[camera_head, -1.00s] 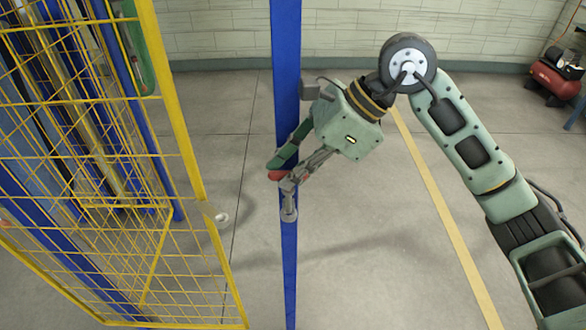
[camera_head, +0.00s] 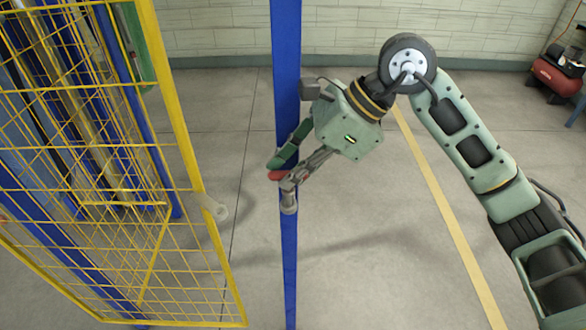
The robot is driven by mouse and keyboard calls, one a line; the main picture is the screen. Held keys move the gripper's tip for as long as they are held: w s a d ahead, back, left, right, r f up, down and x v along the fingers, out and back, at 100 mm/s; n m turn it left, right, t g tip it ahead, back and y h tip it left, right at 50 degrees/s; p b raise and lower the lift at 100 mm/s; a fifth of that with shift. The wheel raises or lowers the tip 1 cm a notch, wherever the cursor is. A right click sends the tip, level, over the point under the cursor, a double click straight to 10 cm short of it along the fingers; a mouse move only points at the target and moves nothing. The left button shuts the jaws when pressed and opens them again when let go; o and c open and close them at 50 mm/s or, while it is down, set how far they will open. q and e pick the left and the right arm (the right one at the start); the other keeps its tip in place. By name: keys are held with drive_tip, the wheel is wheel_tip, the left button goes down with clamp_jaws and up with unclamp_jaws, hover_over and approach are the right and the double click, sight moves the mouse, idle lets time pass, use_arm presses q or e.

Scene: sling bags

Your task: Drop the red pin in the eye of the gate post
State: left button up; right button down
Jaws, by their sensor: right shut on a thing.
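My right gripper (camera_head: 279,170) comes in from the right and is shut on the red pin (camera_head: 277,176). The pin shows only as a short red piece between the fingers; the rest is hidden. The blue gate post (camera_head: 286,50) stands upright behind the gripper. A grey eye-like fitting (camera_head: 289,205) shows on the post just below the fingertips. I cannot tell whether the pin touches it or how they line up in depth. The yellow mesh gate (camera_head: 180,130) stands to the left, with a pale lug (camera_head: 217,211) on its edge, apart from the post. My left gripper is not seen.
Blue uprights (camera_head: 160,170) stand behind the mesh at the left. A green object (camera_head: 136,45) shows behind the gate's top. A red machine (camera_head: 556,76) stands at the far right by the wall. The floor with its yellow line (camera_head: 440,200) is clear.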

sight(293, 190)
drive_tip(key=shift+f+b, duration=1.45)
drive_tip(key=shift+f, duration=0.2)
drive_tip(key=c, duration=1.7)
unclamp_jaws()
drive_tip(key=shift+r, duration=0.1)
drive_tip(key=shift+c, duration=0.2)
drive_tip(key=shift+o, duration=0.4)
drive_tip(key=shift+s, duration=0.1)
drive_tip(key=shift+r, duration=0.1)
drive_tip(key=shift+d+r, duration=0.1)
drive_tip(key=shift+d, duration=0.05)
drive_tip(key=shift+d+r, duration=0.15)
drive_tip(key=shift+r, duration=0.2)
drive_tip(key=v, duration=1)
drive_tip(key=shift+d+r, duration=0.25)
drive_tip(key=shift+d, duration=0.1)
